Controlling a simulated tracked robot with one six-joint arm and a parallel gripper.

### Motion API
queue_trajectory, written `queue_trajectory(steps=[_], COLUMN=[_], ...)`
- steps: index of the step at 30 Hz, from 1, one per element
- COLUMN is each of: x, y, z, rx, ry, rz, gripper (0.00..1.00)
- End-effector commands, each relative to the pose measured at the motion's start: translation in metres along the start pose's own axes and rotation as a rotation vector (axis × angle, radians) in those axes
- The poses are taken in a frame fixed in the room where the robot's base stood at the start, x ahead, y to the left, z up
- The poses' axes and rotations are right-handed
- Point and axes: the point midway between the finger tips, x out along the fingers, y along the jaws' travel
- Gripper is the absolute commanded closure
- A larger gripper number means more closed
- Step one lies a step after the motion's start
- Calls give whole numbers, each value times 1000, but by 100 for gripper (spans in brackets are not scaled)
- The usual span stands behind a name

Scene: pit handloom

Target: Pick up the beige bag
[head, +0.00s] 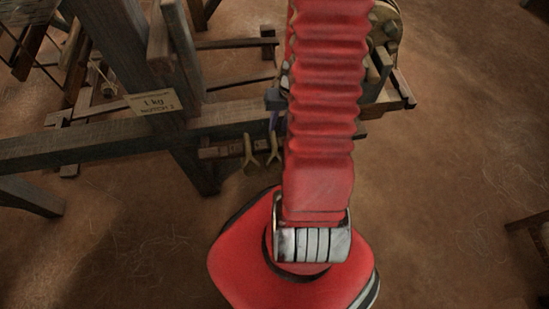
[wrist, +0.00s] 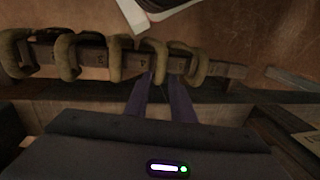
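I cannot make out a whole beige bag in either view. In the wrist view several olive-beige loops (wrist: 117,58) hang around a notched wooden bar (wrist: 92,55); whether any belongs to a bag I cannot tell. My gripper (wrist: 160,77) points at this bar with its two dark purple fingers apart and nothing visible between them. The fingertips are close below one loop (wrist: 156,62); contact is unclear. In the head view my red arm hides most of the gripper. Two beige forked pieces (head: 272,149) hang at the bar (head: 225,151) left of the arm.
A dark wooden loom frame (head: 235,116) crosses the left and middle. A paper label (head: 152,102) reading 1 kg, notch 2 is on its post. A wooden piece (head: 530,222) stands at the right edge. The brown floor (head: 460,140) at right is mostly clear.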

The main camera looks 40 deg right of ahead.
Motion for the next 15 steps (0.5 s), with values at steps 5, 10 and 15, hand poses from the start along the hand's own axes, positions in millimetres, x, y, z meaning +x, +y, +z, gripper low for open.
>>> queue_trajectory(steps=[5, 10, 15], x=[21, 32, 34], y=[0, 0, 0], z=[0, 0, 0], rx=[0, 0, 0], ry=[-3, -1, 0], rz=[-2, 0, 0], gripper=[78, 78, 78])
